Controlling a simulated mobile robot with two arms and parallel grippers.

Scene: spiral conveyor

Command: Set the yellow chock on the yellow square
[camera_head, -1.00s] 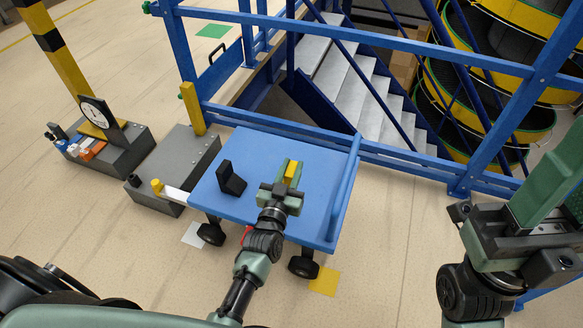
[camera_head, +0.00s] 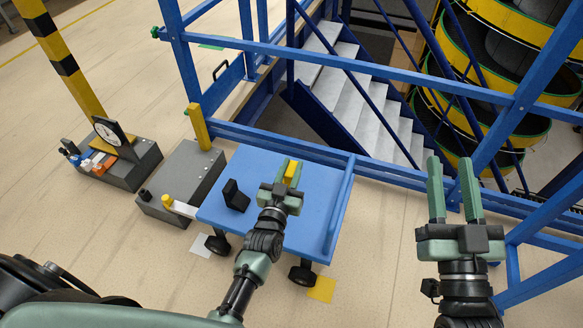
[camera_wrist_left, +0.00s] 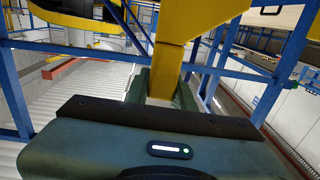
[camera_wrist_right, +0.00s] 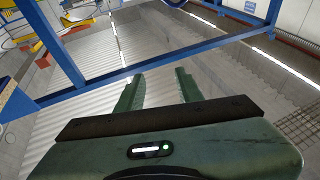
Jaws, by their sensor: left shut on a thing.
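The yellow chock (camera_head: 292,172) is between the fingers of my left gripper (camera_head: 288,169), above the blue cart top (camera_head: 317,192). In the left wrist view a large yellow piece (camera_wrist_left: 171,68) fills the space between the fingers. I cannot tell whether the chock touches the cart. The yellow square (camera_head: 321,289) lies on the floor beside the cart's near right wheel. A black chock (camera_head: 236,196) stands on the cart to the left of my left gripper. My right gripper (camera_head: 450,165) is open and empty, right of the cart, with its fingers pointing up in the picture.
The cart's wheel (camera_head: 302,273) stands close to the yellow square. A white square (camera_head: 201,246) lies by the left wheel. Blue railing (camera_head: 400,75) and stairs (camera_head: 355,100) lie behind. Grey boxes (camera_head: 184,180) stand left. The floor right of the yellow square is clear.

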